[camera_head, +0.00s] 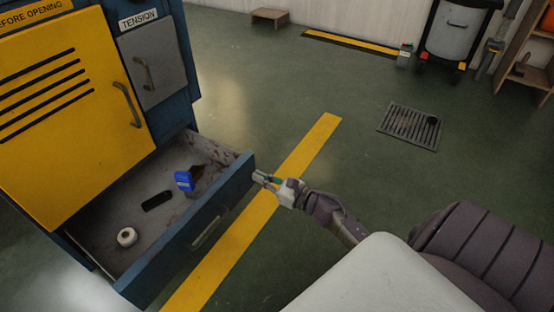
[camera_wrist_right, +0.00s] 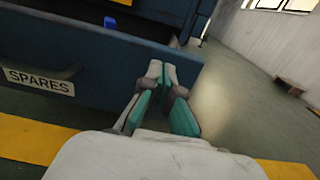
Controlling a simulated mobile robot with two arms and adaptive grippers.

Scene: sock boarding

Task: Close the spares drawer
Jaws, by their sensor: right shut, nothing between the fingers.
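The spares drawer (camera_head: 240,176) is a blue drawer standing open at the bottom of the machine cabinet. Its front with the SPARES label (camera_wrist_right: 40,80) fills the left of the right wrist view. My right gripper (camera_head: 257,177) is shut and empty, with its fingertips at the right end of the drawer front. In the right wrist view its fingertips (camera_wrist_right: 162,68) overlap the front's right part, to the right of the handle and label. I cannot tell whether they touch it. Inside the drawer lie a blue bottle (camera_head: 184,181), a dark flat piece (camera_head: 157,201) and a white roll (camera_head: 127,237). My left gripper is not in view.
The cabinet has a yellow door (camera_head: 60,130) and a grey TENSION panel (camera_head: 155,70) above the drawer. A yellow floor stripe (camera_head: 310,145) passes in front. A floor grate (camera_head: 410,126), a bin (camera_head: 455,35) and a low stool (camera_head: 270,16) stand farther off. The floor right of the drawer is clear.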

